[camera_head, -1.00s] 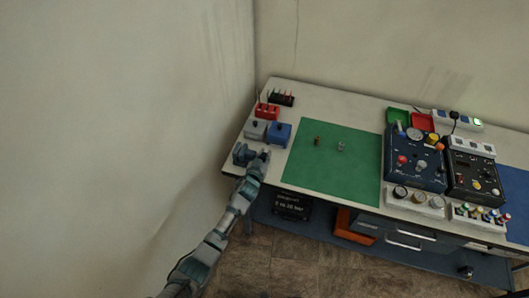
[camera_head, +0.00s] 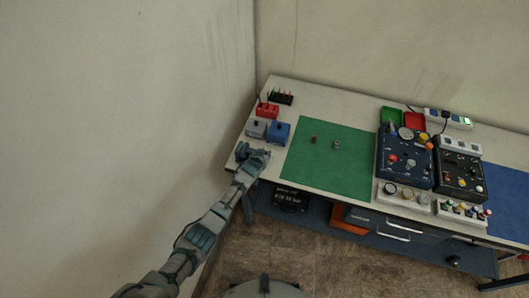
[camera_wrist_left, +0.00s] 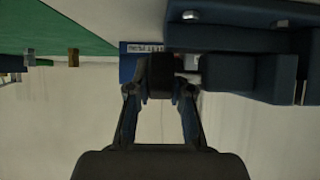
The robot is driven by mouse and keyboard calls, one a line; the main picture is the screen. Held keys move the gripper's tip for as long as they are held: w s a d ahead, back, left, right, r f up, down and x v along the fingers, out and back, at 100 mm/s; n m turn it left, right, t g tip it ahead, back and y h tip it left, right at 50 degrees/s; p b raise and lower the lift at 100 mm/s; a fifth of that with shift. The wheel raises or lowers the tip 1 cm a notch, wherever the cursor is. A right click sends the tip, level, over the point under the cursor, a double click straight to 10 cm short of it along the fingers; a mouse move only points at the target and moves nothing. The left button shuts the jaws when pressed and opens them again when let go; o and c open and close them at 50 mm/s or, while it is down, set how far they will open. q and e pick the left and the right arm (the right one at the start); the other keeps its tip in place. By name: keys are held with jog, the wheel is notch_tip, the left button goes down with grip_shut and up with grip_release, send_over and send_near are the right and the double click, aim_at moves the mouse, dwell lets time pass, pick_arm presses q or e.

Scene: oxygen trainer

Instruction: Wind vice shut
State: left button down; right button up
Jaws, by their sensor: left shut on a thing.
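The blue vice (camera_head: 242,150) stands at the front left corner of the workbench. In the left wrist view its dark blue body (camera_wrist_left: 243,76) fills the upper right, with a short pale rod leading to a dark knob-like handle (camera_wrist_left: 161,75). My left gripper (camera_head: 259,158) is at the handle side of the vice. In the left wrist view its fingers (camera_wrist_left: 162,84) are closed on both sides of the handle. The gap between the jaws is hard to make out. My right gripper is not in view.
A grey box (camera_head: 255,129), a blue box (camera_head: 278,133) and a red holder (camera_head: 267,110) stand behind the vice. A green mat (camera_head: 325,170) with two small fittings lies to the right. Control panels (camera_head: 405,158) stand further right. The wall is close on the left.

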pick_arm(q)
jog(key=shift+d, duration=0.1)
jog(key=c, duration=1.3)
grip_release()
jog(key=shift+d, duration=0.1)
jog(key=v, duration=1.1)
jog(key=shift+s+r, duration=0.2)
jog(key=shift+s, duration=0.15)
